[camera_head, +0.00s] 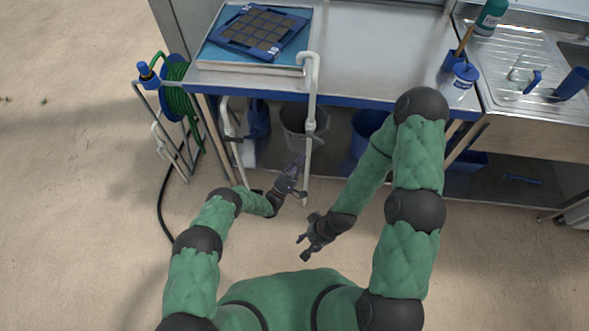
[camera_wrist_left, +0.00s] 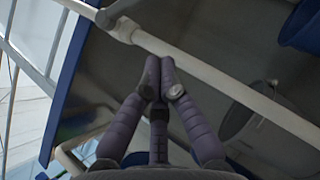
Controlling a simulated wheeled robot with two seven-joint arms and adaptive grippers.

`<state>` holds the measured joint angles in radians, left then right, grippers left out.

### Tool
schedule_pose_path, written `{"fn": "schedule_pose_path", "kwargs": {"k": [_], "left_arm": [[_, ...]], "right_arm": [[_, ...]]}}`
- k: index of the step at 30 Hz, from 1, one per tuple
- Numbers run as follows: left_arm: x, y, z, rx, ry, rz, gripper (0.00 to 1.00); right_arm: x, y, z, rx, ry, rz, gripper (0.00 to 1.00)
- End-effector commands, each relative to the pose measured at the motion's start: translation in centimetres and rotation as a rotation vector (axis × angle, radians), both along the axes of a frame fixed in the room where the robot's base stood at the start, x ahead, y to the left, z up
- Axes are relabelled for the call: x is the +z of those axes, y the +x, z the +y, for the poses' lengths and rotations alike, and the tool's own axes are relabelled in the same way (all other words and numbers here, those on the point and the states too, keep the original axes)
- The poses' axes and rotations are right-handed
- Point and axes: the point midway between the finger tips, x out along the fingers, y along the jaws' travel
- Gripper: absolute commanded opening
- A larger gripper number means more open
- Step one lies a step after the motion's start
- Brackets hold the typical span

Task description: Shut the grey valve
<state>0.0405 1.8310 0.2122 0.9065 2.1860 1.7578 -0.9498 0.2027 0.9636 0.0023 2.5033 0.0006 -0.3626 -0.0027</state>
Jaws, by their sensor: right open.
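A white upright pipe (camera_head: 310,90) rises past the front edge of the bench. A fitting (camera_head: 311,136) sits partway down it; its handle is too small to read in the head view. In the left wrist view the white pipe (camera_wrist_left: 215,75) crosses diagonally, with a white fitting (camera_wrist_left: 125,28) and a small grey handle (camera_wrist_left: 105,18) at upper left. My left gripper (camera_head: 298,160) is beside the pipe, below the fitting. Its fingertips (camera_wrist_left: 160,68) are together, with nothing visible between them. My right gripper (camera_head: 302,248) is open and empty, lower and nearer my body.
A metal bench with a blue front edge (camera_head: 350,98) bears a seed tray (camera_head: 262,30) at left. Buckets stand under it. A green hose reel (camera_head: 178,92) is at left and a sink (camera_head: 530,70) at right. The floor at left is mostly clear.

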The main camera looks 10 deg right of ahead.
Motion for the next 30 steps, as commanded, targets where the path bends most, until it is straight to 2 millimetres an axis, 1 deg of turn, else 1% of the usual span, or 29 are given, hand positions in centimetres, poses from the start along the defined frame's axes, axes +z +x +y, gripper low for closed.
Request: {"fn": "schedule_pose_path", "kwargs": {"k": [1, 5, 9, 12, 19, 30], "left_arm": [[0.5, 0.5, -0.8, -0.003, 0.000, -0.003, 0.00], [1.7, 1.8, -2.2, -0.004, -0.001, -0.002, 0.00], [3.4, 1.4, -3.4, -0.003, -0.001, 0.001, 0.00], [4.1, 1.2, -4.0, -0.003, -0.001, 0.001, 0.00], [4.8, 1.0, -4.5, -0.001, 0.000, 0.002, 0.00], [4.8, 1.0, -4.3, 0.000, -0.001, 0.003, 0.00]], "right_arm": [[-0.3, 0.0, 0.0, 0.000, 0.000, 0.000, 0.48], [-0.8, 0.0, 0.0, 0.000, 0.000, 0.000, 0.48], [-0.7, 0.0, 0.0, 0.000, 0.000, 0.001, 0.48], [-0.7, 0.0, 0.0, 0.000, 0.000, 0.000, 0.48], [-0.8, 0.0, 0.0, 0.000, 0.000, 0.000, 0.48], [-0.7, 0.0, 0.0, 0.000, 0.000, 0.000, 0.48]]}}
